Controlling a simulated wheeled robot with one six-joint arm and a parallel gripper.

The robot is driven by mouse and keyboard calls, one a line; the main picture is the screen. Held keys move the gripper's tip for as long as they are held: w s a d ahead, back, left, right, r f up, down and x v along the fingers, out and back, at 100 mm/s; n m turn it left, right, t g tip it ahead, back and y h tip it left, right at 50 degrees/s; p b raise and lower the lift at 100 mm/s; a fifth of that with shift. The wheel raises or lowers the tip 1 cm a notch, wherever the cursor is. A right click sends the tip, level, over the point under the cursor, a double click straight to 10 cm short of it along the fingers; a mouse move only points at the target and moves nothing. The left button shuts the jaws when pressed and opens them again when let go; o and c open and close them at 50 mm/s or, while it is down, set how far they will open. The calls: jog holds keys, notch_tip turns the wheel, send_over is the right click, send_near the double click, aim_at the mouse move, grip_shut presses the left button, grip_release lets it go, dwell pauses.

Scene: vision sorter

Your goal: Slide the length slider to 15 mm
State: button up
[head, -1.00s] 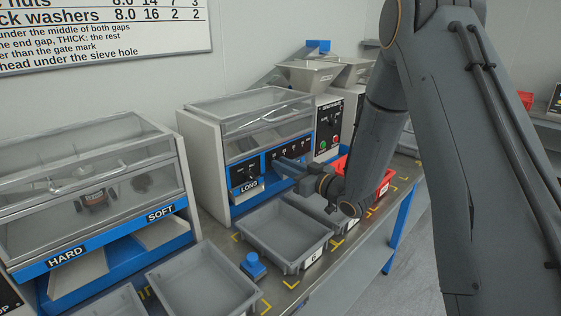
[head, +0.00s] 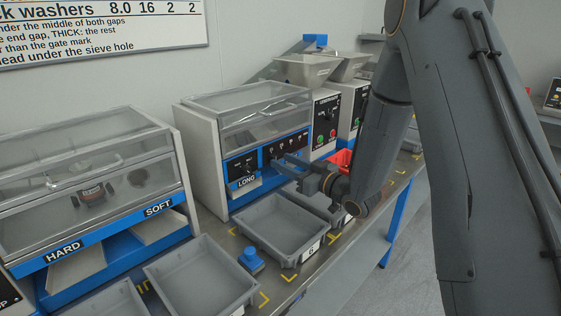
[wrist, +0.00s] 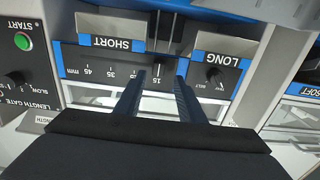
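The length gate panel, a dark strip with a mm scale (wrist: 100,72), shows upside down in the wrist view, with marks running from 45 at left to 15 near the middle. My gripper (wrist: 160,76) is open, one dark finger on each side of the 15 mark, close to the panel. I cannot clearly make out the slider knob or tell whether it is between the fingers. In the head view my gripper (head: 284,163) reaches the front of the machine with the LONG label (head: 246,182), and my arm hides part of that front.
The SHORT chute (wrist: 110,28) and LONG chute (wrist: 220,60) border the scale in the wrist view. A green START button (wrist: 22,41) and a dark knob (wrist: 17,80) lie at left. A grey bin (head: 280,228) stands below my gripper, beside a blue block (head: 251,259).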

jog(key=v, duration=0.5)
jog(key=s+d+f+m+g+h+p, duration=0.3)
jog(key=s+d+m+g+h, duration=0.25)
jog(key=s+d+h, duration=0.45)
jog(key=s+a+r+m+g+h+p, duration=0.1)
jog(key=s+g, duration=0.7)
jog(key=s, duration=1.3)
jog(key=shift+s+a+r+m+h, duration=0.2)
jog(key=shift+a+r+m+h, duration=0.3)
jog(key=shift+r+m, duration=0.35)
